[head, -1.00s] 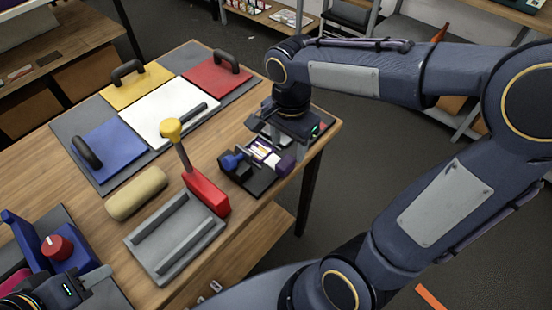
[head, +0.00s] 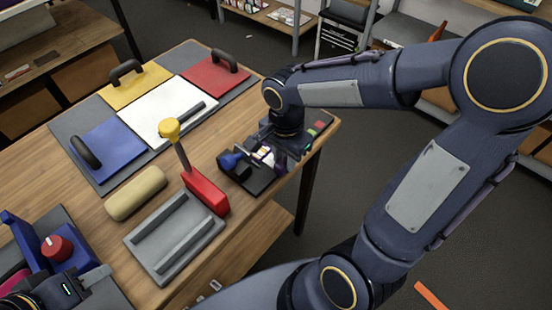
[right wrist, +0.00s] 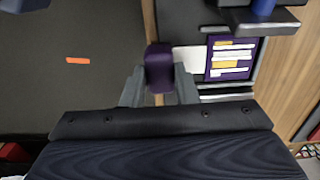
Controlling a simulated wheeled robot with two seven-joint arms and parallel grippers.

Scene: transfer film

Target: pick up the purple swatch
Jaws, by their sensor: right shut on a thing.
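My right gripper (right wrist: 160,90) is shut on a small dark purple block (right wrist: 160,66), which sits between its two grey fingers in the right wrist view. In the head view my right gripper (head: 289,152) is low at the right table edge, over the dark holder, and its fingertips are largely hidden. A flat purple card (right wrist: 230,58) with white and orange markings lies in the dark holder (head: 248,182) just right of the block in the wrist view. I cannot tell which purple piece is the swatch. My left gripper (head: 95,277) is partly visible at the lower left; its jaws are unclear.
A red block with a yellow-knobbed lever (head: 205,192) and a grey tray (head: 165,250) stand left of the holder. A beige roller (head: 136,193) and blue, yellow, red and white plates (head: 165,110) lie farther left and back. The floor beyond the right edge is open.

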